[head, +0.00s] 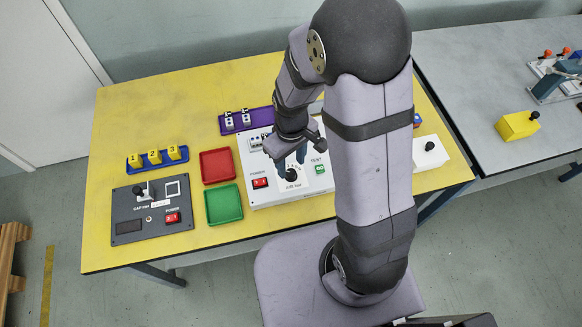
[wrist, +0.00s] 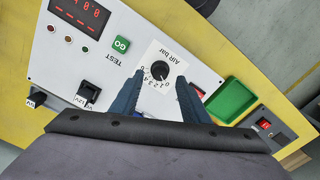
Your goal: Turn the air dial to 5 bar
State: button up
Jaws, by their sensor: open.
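The air dial (wrist: 160,69) is a round black knob on a white plate marked "AIR bar" with a numbered scale. It sits on the white control panel (wrist: 120,25) and also shows in the head view (head: 292,174) at the panel's front. I cannot read its setting surely. My gripper (wrist: 158,82) is open, its two dark blue fingers pointing towards the dial, one on each side in the wrist view. Nothing is between the fingers except the view of the dial. In the head view my gripper (head: 291,163) is just over the dial; contact cannot be told.
The panel also carries a green GO button (wrist: 121,44), a red display (wrist: 78,12) and a red power switch (head: 260,183). Left of it are a red tray (head: 217,166), a green tray (head: 223,204) and a grey panel (head: 130,226). A white box (head: 430,152) stands right.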

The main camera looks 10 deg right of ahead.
aim_at(291, 172)
jog(key=shift+f, duration=1.85)
jog(key=shift+c, duration=0.7)
jog(key=c, duration=0.9)
